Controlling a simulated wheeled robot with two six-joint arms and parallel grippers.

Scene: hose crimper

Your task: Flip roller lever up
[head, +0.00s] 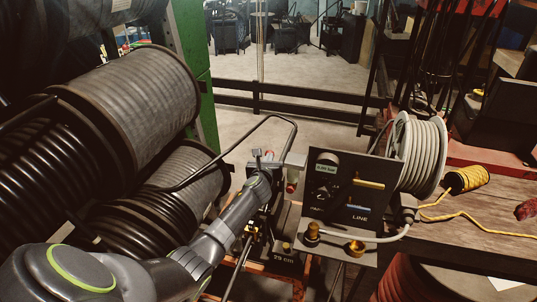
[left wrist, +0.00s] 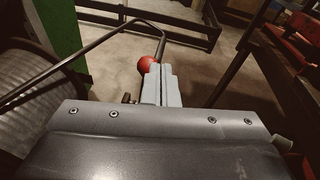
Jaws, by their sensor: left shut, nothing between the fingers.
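My left gripper (left wrist: 160,84) is shut and empty in the left wrist view. A red ball knob (left wrist: 147,64) shows right at its fingertips, partly hidden by them; I cannot tell whether they touch. A dark bent rod (left wrist: 98,43) runs behind from the left and bends down near the knob. In the head view my left gripper (head: 293,161) is just left of the control panel, with the red knob (head: 291,187) below it. The bent rod (head: 235,150) arches above my forearm there. Which part is the roller lever is not clear. My right gripper is not in view.
A black control panel (head: 352,212) with a gauge, switches and brass fittings stands right of the gripper. A grey hose reel (head: 421,157) and yellow cord (head: 468,178) are to its right. Large hose drums (head: 130,110) crowd the left. Open floor (head: 300,70) lies behind.

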